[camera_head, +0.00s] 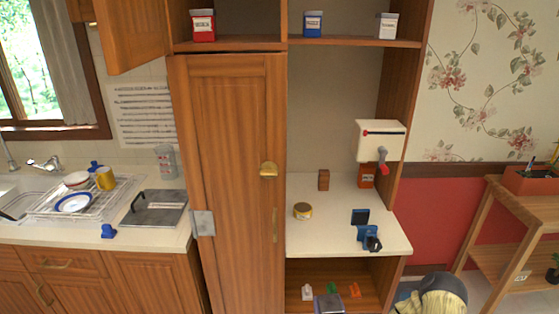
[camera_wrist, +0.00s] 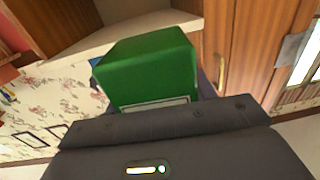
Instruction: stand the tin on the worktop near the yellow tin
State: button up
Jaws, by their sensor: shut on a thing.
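A green box-shaped tin (camera_wrist: 146,62) with a pale-edged label fills the middle of the wrist view. My gripper (camera_wrist: 155,112) is shut on it; the tin hides most of the fingers. I cannot make out my gripper or the held tin clearly in the head view.
On the worktop are a brown block (camera_head: 324,180), an orange-red tin (camera_head: 366,176) and a blue device (camera_head: 367,233). A cream wall-mounted box with a crank (camera_head: 380,140) overhangs the back right. Bare surface lies around the yellow tin. A tall cupboard door (camera_head: 232,180) borders the left.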

jog(key=shift+s+d+m+h, duration=0.25)
jog(key=shift+d+m+h, duration=0.05)
jog(key=shift+m+h, duration=0.1)
jog(key=shift+d, duration=0.1)
jog(key=shift+w, duration=0.1)
jog(key=shift+s+r, duration=0.1)
jog(key=shift+s, duration=0.1)
jog(key=shift+w, duration=0.1)
jog(key=s+f, duration=0.4)
jog(key=f, duration=0.1)
jog(key=shift+s+f, duration=0.25)
jog(key=shift+f, duration=0.05)
jog(key=shift+f, duration=0.15)
dwell(0.7)
dwell(0.8)
